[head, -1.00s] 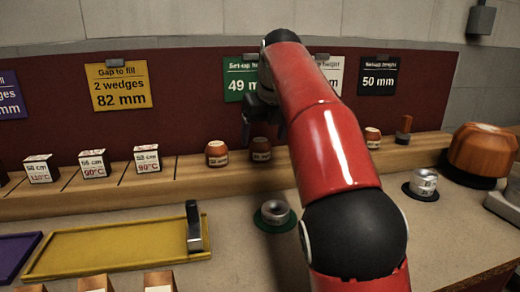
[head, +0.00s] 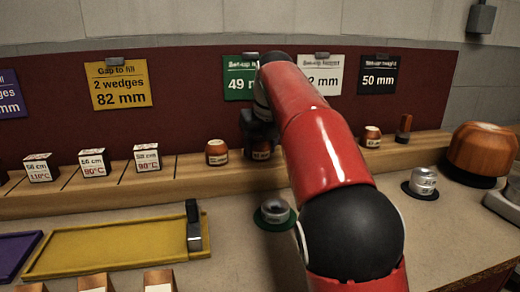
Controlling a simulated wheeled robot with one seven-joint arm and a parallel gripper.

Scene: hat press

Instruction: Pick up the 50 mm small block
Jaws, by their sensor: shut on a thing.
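A small brown block (head: 261,154) with a white label stands on the wooden ledge, its top hidden by my gripper. Its label is too small to read. My gripper (head: 260,142) has come down over this block from above and is shut on it; the fingertips are hard to make out. The block still appears to be at ledge height. A similar small block (head: 217,152) stands just to the left, apart from it. Another small block (head: 371,137) stands farther right, beyond my arm. Their labels are also unreadable.
White labelled boxes (head: 94,163) stand on the ledge (head: 195,177) at left. A yellow tray (head: 110,247), a ring on a green disc (head: 275,212) and another on a black disc (head: 422,184) are on the counter. A brown dome (head: 481,150) is at right. A black sign (head: 378,76) reads 50 mm.

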